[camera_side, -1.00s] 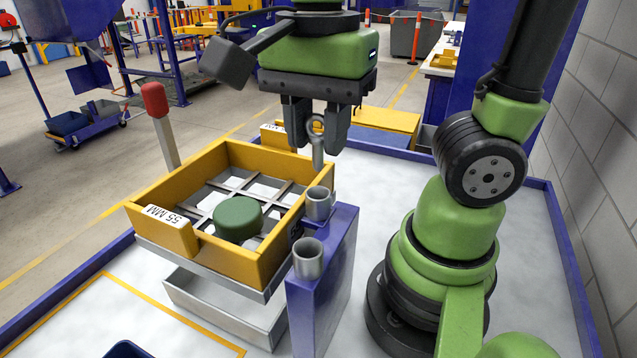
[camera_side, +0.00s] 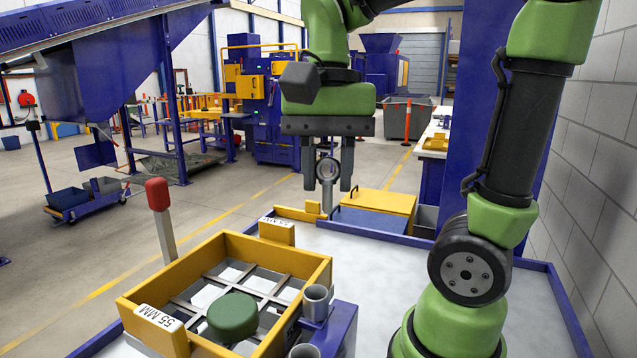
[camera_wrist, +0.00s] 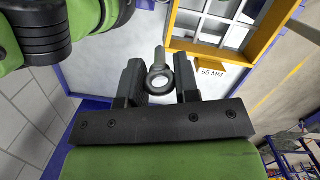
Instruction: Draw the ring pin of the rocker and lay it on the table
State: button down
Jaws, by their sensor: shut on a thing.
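My gripper (camera_side: 328,180) is shut on the ring pin (camera_side: 327,192), a grey metal pin with a round eye at its top. The pin hangs shank down, well above the table, clear of everything. In the wrist view the pin's ring (camera_wrist: 159,79) sits between the two dark fingers. The rocker is the yellow sieve frame (camera_side: 283,259) with a metal grid, labelled 55 MM, with a red-tipped lever (camera_side: 163,219) at its side. A green round puck (camera_side: 233,315) lies on its grid.
Two grey tube sockets stand on a blue post (camera_side: 340,325) at the frame's right; one is the upper socket (camera_side: 315,302). A yellow-lidded box (camera_side: 378,203) and a blue panel (camera_side: 367,220) lie at the back. The white table top (camera_side: 380,262) is bare between frame and arm.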

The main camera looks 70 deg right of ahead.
jog(key=s+d+n+g+h, duration=0.1)
jog(key=s+d+n+g, duration=0.25)
jog(key=d+n, duration=0.4)
jog(key=s+d+n+g, duration=0.35)
jog(key=d+n, duration=0.25)
jog(key=d, duration=0.3)
jog(key=shift+s+d+f+n+g+h, duration=0.1)
jog(key=shift+f+g, duration=0.25)
jog(key=shift+f, duration=4.75)
jog(key=shift+s+f+n+g+h, duration=0.1)
jog(key=shift+f+g, duration=0.2)
jog(key=shift+f, duration=4.75)
jog(key=shift+s+d+f+n+g+h, duration=0.1)
jog(key=shift+f+g, duration=0.25)
jog(key=shift+f, duration=4.75)
jog(key=c, duration=0.8)
grip_release()
jog(key=shift+w, duration=0.1)
jog(key=v, duration=1)
